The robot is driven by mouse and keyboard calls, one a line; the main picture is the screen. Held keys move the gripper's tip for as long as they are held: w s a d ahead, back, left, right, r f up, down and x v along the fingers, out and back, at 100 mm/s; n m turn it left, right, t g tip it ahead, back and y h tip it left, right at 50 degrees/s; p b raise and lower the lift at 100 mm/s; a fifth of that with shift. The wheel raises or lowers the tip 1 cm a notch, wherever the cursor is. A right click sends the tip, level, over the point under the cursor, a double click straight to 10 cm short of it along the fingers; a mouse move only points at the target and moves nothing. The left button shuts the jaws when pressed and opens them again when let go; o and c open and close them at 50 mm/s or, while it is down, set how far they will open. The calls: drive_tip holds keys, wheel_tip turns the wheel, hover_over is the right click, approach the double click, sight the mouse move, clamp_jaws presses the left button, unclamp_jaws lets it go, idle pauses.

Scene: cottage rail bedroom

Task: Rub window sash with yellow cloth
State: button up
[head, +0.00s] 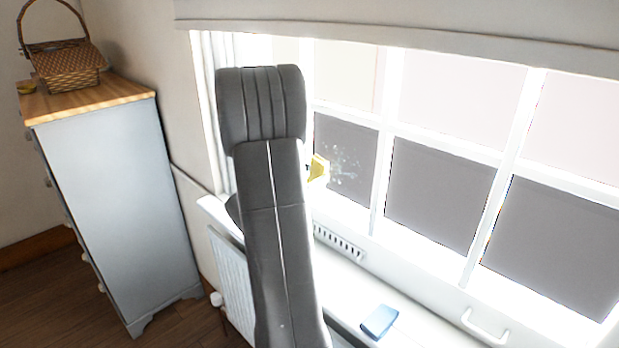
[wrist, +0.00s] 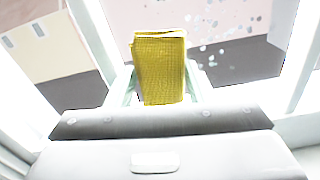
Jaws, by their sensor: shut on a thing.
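The window sash (head: 384,150) is a white frame with several panes on the right side of the head view. The yellow cloth (head: 319,168) shows just right of my arm, close to the lower left pane, which has pale spots on it. In the wrist view the folded yellow cloth (wrist: 160,66) stands between the fingers of my gripper (wrist: 162,88), which is shut on it. The spotted pane (wrist: 240,50) shows behind and to the right of the cloth. My arm hides part of the sash's left side. I cannot tell whether the cloth touches the glass.
A blue object (head: 379,321) lies on the white window sill (head: 340,290). A white handle (head: 485,327) is on the lower right of the sash. A radiator (head: 230,275) is below the sill. A grey dresser (head: 120,200) with a wicker basket (head: 68,66) stands at left.

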drive_tip(key=shift+w+d, duration=0.2)
drive_tip(key=shift+s+d, duration=0.1)
